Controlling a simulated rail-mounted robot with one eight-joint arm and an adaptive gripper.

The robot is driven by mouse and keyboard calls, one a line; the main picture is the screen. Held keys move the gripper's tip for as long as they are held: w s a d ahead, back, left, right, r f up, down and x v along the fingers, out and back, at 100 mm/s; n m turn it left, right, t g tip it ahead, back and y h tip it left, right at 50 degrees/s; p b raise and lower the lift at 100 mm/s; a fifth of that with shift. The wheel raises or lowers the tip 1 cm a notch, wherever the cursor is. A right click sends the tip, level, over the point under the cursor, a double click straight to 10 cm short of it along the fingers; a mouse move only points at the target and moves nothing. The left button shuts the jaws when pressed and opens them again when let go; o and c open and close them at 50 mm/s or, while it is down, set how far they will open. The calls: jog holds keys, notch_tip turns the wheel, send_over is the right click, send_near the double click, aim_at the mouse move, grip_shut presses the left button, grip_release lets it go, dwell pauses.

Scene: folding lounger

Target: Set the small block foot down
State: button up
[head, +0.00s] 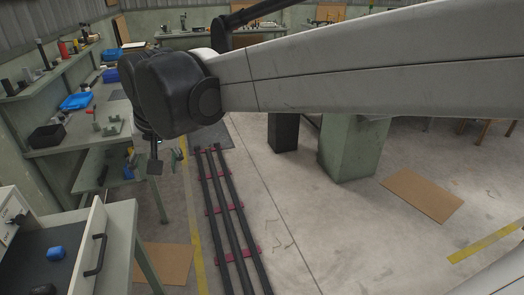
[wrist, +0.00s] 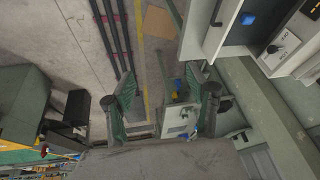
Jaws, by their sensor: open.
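In the head view my arm hides most of the gripper. The gripper is apart from the drawer, beyond it in the head view.
A green workbench (head: 75,131) with blue trays (head: 76,101) and a black bin (head: 46,136) runs along the left. Dark rails (head: 222,215) cross the floor. A green pillar block (head: 352,147) and a cardboard sheet (head: 422,194) are at right.

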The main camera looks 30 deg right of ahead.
jog(key=s+d+f+t, duration=0.1)
jog(key=s+d+f, duration=0.1)
jog(key=s, duration=0.3)
jog(key=s+d+f+t, duration=0.1)
jog(key=s+d+f, duration=0.1)
jog(key=s+d, duration=0.3)
jog(key=s+d+f+n+h, duration=0.1)
jog(key=s+d+f, duration=0.1)
jog(key=s, duration=0.3)
jog(key=shift+s+d+f+t, duration=0.4)
jog(key=shift+d, duration=0.3)
jog(key=shift+f, duration=0.1)
